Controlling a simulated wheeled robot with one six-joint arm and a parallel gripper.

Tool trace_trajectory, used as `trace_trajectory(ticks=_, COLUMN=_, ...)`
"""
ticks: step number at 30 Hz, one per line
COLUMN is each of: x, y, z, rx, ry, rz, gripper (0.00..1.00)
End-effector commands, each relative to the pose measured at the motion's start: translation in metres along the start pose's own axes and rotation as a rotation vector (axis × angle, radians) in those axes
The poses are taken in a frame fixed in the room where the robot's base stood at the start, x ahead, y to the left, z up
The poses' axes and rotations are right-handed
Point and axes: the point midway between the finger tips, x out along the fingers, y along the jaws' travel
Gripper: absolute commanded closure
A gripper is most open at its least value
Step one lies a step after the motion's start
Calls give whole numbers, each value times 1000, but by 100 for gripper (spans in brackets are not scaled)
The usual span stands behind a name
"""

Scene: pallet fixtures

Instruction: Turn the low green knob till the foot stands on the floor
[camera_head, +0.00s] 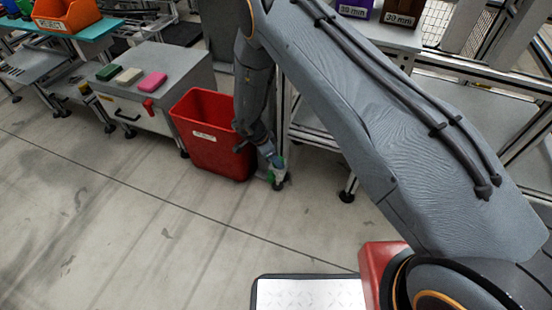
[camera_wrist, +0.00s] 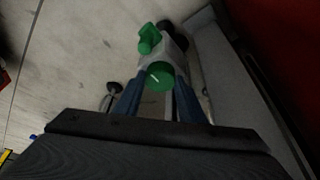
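A round green knob (camera_wrist: 160,76) with a pale mark shows in the wrist view, on top of a pale fitting. A second green part (camera_wrist: 148,38) with a tab sits on the same fitting, farther up the picture. My gripper (camera_wrist: 160,84) has its two blue fingers apart, one on either side of the round knob. I cannot tell whether they touch it. In the head view my gripper (camera_head: 274,162) points down at the pale and green fitting (camera_head: 280,176), low beside a metal leg. The foot's contact with the floor cannot be made out.
A red bin (camera_head: 205,133) stands close to the left of my gripper. A grey cabinet (camera_head: 157,75) with coloured blocks on top is farther left. A metal frame (camera_head: 310,138) stands to the right. The floor (camera_head: 130,230) in front is clear.

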Motion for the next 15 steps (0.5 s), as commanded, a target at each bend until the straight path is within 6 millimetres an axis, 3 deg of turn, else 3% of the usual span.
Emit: trace_trajectory(ticks=15, x=-1, y=1, z=-1, rx=-91, ry=1, rz=-37, gripper=56)
